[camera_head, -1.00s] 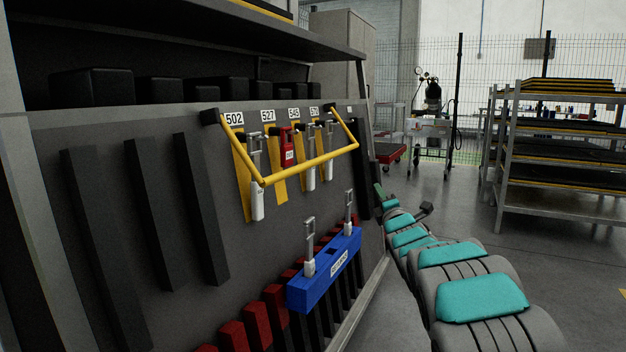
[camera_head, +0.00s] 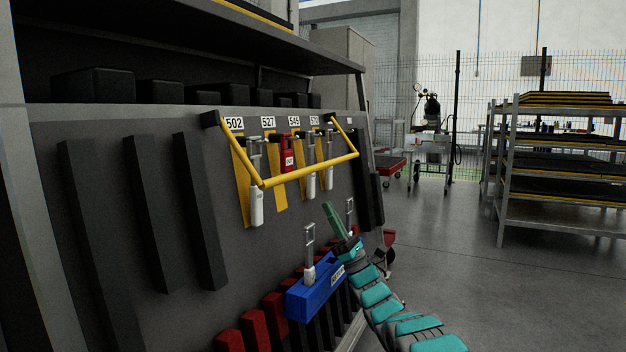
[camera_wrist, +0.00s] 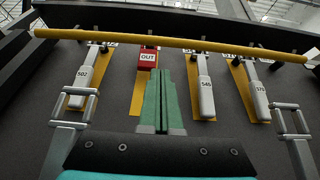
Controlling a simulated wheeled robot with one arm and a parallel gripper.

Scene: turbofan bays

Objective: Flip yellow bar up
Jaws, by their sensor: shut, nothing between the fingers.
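The yellow bar (camera_head: 312,170) hangs on two side arms hinged to the dark panel, tilted down and out in front of the labelled hooks. In the wrist view the yellow bar (camera_wrist: 170,42) crosses the top of the picture, beyond my fingertips. My gripper (camera_head: 329,205) is below the bar, in front of the panel, and looks apart from it. Its green fingers (camera_wrist: 162,75) are together with nothing between them and point toward the bar.
White tags (camera_head: 257,207) and a red OUT tag (camera_wrist: 148,58) hang behind the bar. A blue block (camera_head: 312,296) with upright metal shackles stands just below my gripper. Red-topped black blocks (camera_head: 253,327) line the panel's bottom. The floor (camera_head: 470,270) to the right is clear.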

